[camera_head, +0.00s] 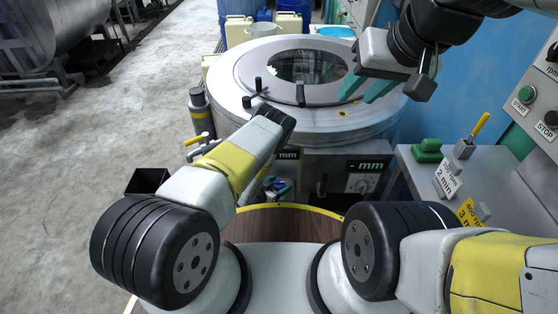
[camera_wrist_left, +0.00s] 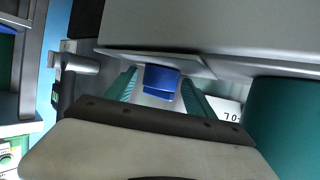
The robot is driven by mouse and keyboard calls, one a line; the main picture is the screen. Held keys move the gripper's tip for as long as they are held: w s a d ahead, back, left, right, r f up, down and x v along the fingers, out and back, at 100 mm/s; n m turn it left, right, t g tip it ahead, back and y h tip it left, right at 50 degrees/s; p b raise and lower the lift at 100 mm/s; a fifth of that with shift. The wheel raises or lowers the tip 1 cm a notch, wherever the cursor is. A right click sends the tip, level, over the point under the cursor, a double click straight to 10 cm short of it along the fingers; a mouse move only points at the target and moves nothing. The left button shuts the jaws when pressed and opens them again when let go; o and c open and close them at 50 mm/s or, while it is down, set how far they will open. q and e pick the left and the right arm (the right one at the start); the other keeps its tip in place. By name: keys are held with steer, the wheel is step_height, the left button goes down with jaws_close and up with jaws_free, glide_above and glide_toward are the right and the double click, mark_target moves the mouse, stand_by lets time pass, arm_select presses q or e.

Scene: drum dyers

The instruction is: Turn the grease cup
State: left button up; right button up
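A blue cylindrical piece, which looks like the grease cup (camera_wrist_left: 161,82), sits under a grey ledge in the left wrist view. My left gripper (camera_wrist_left: 159,88) has its two teal fingers spread on either side of it, with narrow gaps visible; I cannot tell how deep the cup lies between them. In the head view my left forearm hides most of that gripper, low at the machine's front. My right gripper (camera_head: 367,90) is open and empty above the right part of the round drum machine (camera_head: 375,121).
A side bench (camera_head: 420,180) with a green block (camera_head: 428,150), a yellow-handled lever (camera_head: 478,128) and number cards stands at the right. A start/stop panel (camera_head: 530,110) is beyond it. A valve pipe (camera_head: 200,140) stands left of the drum. The concrete floor at left is largely clear.

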arm_select(q)
steer(key=shift+v, duration=3.9)
